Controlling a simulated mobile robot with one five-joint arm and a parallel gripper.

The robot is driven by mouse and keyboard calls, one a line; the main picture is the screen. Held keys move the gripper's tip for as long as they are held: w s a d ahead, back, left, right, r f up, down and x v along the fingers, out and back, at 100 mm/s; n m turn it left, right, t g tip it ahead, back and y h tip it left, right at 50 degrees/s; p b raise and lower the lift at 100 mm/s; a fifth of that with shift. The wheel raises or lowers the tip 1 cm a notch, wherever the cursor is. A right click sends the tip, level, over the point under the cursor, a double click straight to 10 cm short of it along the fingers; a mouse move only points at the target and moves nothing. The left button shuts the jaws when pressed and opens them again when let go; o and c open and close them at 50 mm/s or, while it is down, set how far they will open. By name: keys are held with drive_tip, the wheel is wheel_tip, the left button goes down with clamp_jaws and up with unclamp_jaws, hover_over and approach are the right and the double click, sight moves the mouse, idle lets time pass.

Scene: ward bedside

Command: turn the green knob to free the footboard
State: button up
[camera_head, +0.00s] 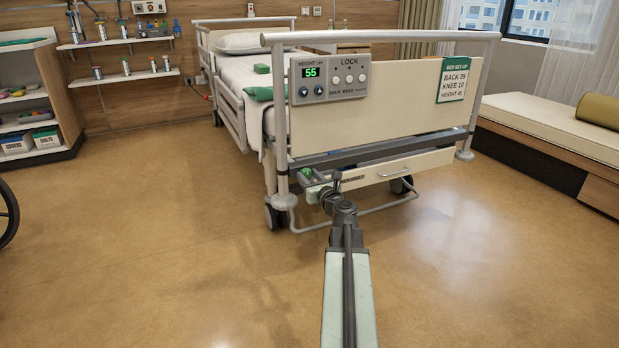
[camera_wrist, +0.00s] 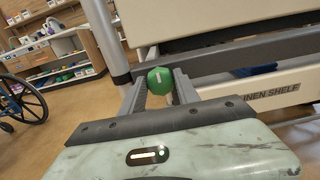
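The green knob (camera_wrist: 160,82) is faceted and has a short white mark on its face. It sits between the two fingertips of my gripper (camera_wrist: 160,88) in the wrist view. The fingers are apart by about the knob's width and appear to be closed on its two sides. In the head view the knob (camera_head: 306,172) is a small green spot at the lower left of the bed end, beside my gripper (camera_head: 314,182). The cream footboard (camera_head: 395,95) stands upright in its grey frame, with a dark rail (camera_head: 380,150) below it.
A control panel (camera_head: 329,78) reads height 55. A card (camera_head: 453,79) reads back 35, knee 10, height 40. A linen shelf (camera_wrist: 275,95) lies under the rail, right of my gripper. A wheelchair (camera_wrist: 20,100) stands at left. The floor (camera_head: 150,230) around the bed end is clear.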

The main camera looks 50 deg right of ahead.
clamp_jaws()
drive_tip(key=shift+a+n, duration=0.1)
drive_tip(key=shift+n, duration=0.2)
drive_tip(key=n, duration=0.3)
drive_tip(key=shift+n, duration=0.4)
drive_tip(key=n, duration=0.4)
drive_tip(key=shift+w+a+n, duration=0.1)
drive_tip(key=shift+a+n, duration=0.05)
drive_tip(key=shift+n, duration=0.15)
drive_tip(key=n, duration=0.4)
drive_tip(key=shift+f, duration=0.15)
drive_tip(key=shift+a+n, duration=0.1)
drive_tip(key=shift+n, duration=2.4)
drive_tip(key=shift+f, duration=0.1)
